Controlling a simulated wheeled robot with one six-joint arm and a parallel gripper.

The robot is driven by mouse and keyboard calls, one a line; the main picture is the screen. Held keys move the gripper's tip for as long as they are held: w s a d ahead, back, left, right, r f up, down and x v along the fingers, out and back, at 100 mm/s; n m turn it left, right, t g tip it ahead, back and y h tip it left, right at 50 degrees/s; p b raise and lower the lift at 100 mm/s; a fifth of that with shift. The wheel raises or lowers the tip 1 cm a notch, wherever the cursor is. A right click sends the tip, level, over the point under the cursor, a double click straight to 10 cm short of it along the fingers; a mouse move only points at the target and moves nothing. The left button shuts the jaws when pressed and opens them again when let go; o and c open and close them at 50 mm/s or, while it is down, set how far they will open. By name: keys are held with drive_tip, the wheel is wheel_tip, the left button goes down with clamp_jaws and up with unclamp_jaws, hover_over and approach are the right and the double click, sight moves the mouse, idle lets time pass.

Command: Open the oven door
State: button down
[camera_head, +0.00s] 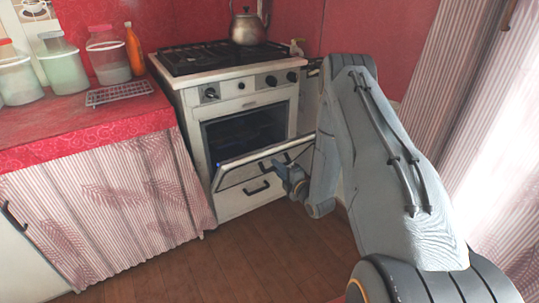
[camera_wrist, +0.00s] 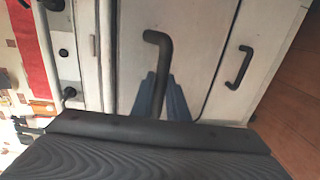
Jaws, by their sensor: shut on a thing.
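The oven (camera_head: 190,125) is white, with a hob on top and knobs along its front. Its door (camera_head: 235,177) is partly open, hinged at the bottom and tilted outward, and the dark cavity (camera_head: 245,138) shows above it. My gripper (camera_head: 283,170) is at the door's front, right of its middle. In the wrist view my gripper (camera_wrist: 160,85) is shut on the dark oven door handle (camera_wrist: 158,42), with one blue-grey finger on each side of it. The gripped part of the handle is partly hidden by the fingers.
A drawer with a dark handle (camera_head: 257,188) is below the door. A kettle (camera_head: 247,25) stands on the hob. A red counter (camera_head: 60,135) with jars and a striped curtain (camera_head: 110,205) is at left. Wooden floor (camera_head: 230,265) lies clear in front.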

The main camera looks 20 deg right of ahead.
drive_tip(key=shift+s+d+f, duration=0.15)
drive_tip(key=shift+s+f, duration=0.6)
drive_tip(key=shift+f, duration=0.3)
drive_tip(key=shift+s+d+f, duration=0.1)
drive_tip(key=shift+s+f, duration=0.6)
drive_tip(key=shift+f, duration=0.35)
drive_tip(key=c, duration=1.7)
unclamp_jaws()
drive_tip(key=shift+c, duration=0.2)
